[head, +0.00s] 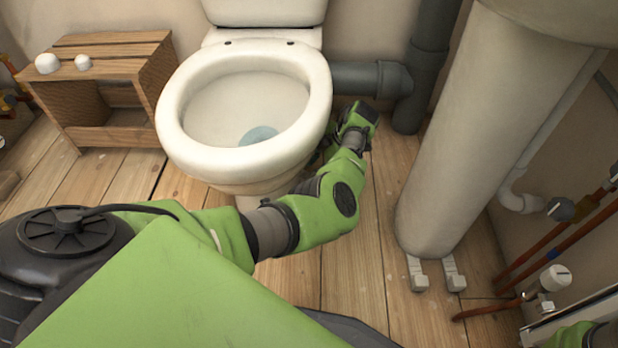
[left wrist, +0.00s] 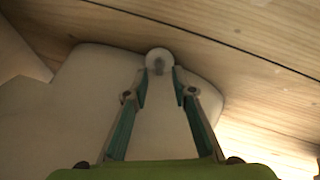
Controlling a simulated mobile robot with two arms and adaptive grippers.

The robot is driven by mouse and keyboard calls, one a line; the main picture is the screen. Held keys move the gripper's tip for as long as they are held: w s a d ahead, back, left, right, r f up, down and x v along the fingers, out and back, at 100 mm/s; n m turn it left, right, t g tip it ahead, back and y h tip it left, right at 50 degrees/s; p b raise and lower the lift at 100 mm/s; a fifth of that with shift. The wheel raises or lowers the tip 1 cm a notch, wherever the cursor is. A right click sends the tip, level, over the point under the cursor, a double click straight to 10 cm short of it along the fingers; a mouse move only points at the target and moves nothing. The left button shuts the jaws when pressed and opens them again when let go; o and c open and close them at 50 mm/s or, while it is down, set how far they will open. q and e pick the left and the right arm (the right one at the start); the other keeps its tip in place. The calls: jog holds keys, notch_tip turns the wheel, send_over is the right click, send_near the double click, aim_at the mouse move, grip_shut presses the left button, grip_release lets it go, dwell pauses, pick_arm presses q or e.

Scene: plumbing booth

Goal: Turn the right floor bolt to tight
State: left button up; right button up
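The toilet (head: 255,180) stands on the wooden floor. My left arm reaches down to the right side of its base. My left gripper (head: 325,150) is mostly hidden there in the head view, behind my own wrist and the bowl. In the left wrist view, the right floor bolt (left wrist: 159,55) has a pale round head on the toilet's foot (left wrist: 90,95). The two fingertips of my left gripper (left wrist: 161,77) are drawn in on either side of it, with no clear gap to the bolt. The bolt's turn position cannot be read. My right gripper is not in view.
A grey drain pipe (head: 375,77) runs behind the toilet, close to my left wrist. A white pedestal (head: 465,130) stands to the right. A wooden stool (head: 125,70) is at the left. Bare floor (head: 350,265) lies between toilet and pedestal.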

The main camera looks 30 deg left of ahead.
aim_at(308, 172)
pick_arm(q)
jog(key=shift+b+x, duration=0.65)
jog(key=shift+x, duration=0.85)
grip_shut()
jog(key=shift+w+m, duration=0.15)
jog(key=shift+m, duration=2.15)
grip_release()
jog(key=shift+r, duration=0.1)
jog(key=v, duration=1.1)
jog(key=shift+w+r, duration=0.2)
jog(key=shift+r, duration=0.2)
